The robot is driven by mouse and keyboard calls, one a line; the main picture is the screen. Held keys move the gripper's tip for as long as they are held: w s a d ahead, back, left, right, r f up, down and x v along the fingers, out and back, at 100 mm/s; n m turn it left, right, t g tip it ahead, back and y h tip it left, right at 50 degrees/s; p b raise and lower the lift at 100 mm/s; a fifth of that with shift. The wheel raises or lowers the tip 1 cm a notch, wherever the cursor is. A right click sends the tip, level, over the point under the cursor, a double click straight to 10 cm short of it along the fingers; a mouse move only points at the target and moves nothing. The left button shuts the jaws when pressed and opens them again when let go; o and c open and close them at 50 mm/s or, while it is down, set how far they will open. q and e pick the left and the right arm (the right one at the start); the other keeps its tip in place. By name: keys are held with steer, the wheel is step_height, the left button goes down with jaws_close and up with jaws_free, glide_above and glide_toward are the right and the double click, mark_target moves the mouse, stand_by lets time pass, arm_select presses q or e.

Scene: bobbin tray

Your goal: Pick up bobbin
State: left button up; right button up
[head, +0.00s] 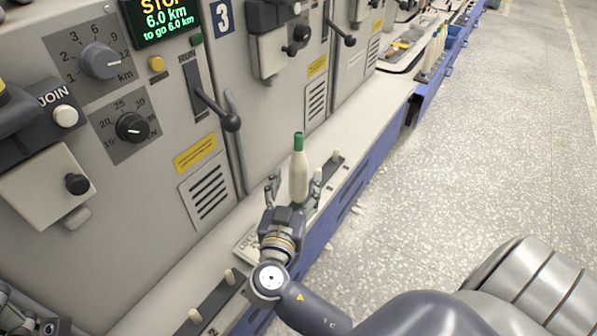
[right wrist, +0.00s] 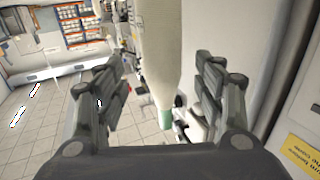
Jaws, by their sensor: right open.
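A cream bobbin (head: 299,178) with a green top stands upright on the ledge of the machine in the head view. Its foot is partly hidden by my right gripper. My right gripper (head: 294,183) is open, its two fingers on either side of the bobbin. In the right wrist view the bobbin (right wrist: 158,55) is between the open fingers (right wrist: 160,88), with a gap visible on both sides and its green end lower in the picture. A dark part, seemingly my left gripper (head: 22,315), shows at the bottom left corner; its jaws are unclear.
The ledge (head: 178,283) runs along the machine front, with short white pegs (head: 230,275) on grey strips. A lever (head: 230,121) juts from the panel. More bobbins (head: 437,45) stand farther along. The speckled floor (head: 450,160) at right is open.

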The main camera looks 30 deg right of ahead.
mark_target(296, 177)
steer(key=b+x, duration=0.1)
steer(key=x, duration=0.4)
steer(key=shift+w, duration=0.15)
steer(key=c, duration=1.2)
